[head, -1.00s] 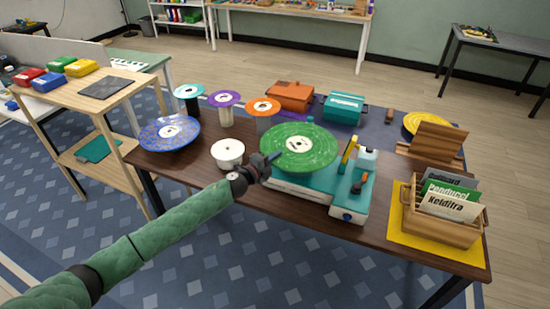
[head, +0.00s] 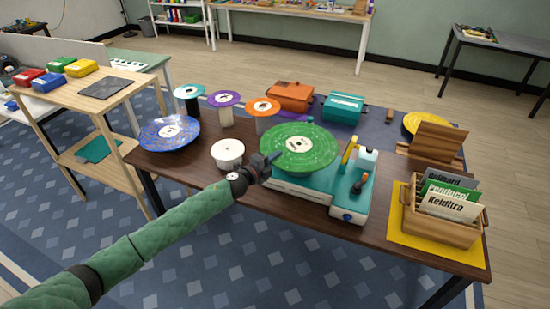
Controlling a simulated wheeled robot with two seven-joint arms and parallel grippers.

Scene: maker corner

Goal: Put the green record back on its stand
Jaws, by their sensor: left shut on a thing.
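The green record (head: 299,146) is a flat disc with a white label. It lies level over the teal turntable (head: 322,196); I cannot tell whether it touches the platter. My left gripper (head: 270,160) is at the record's left edge and is shut on it. The fingers are small and partly dark against the table. A short white round stand (head: 227,154) is just left of the gripper and carries no large record. The blue record (head: 170,133) lies at the table's left end, covering whatever bears it. My right gripper is not in view.
Several stands with small discs, teal (head: 188,91), purple (head: 224,98) and orange (head: 263,106), rise behind the white stand. Orange (head: 291,95) and teal (head: 343,107) cases stand at the back. A wooden record crate (head: 440,227) is at right. The table's front strip is clear.

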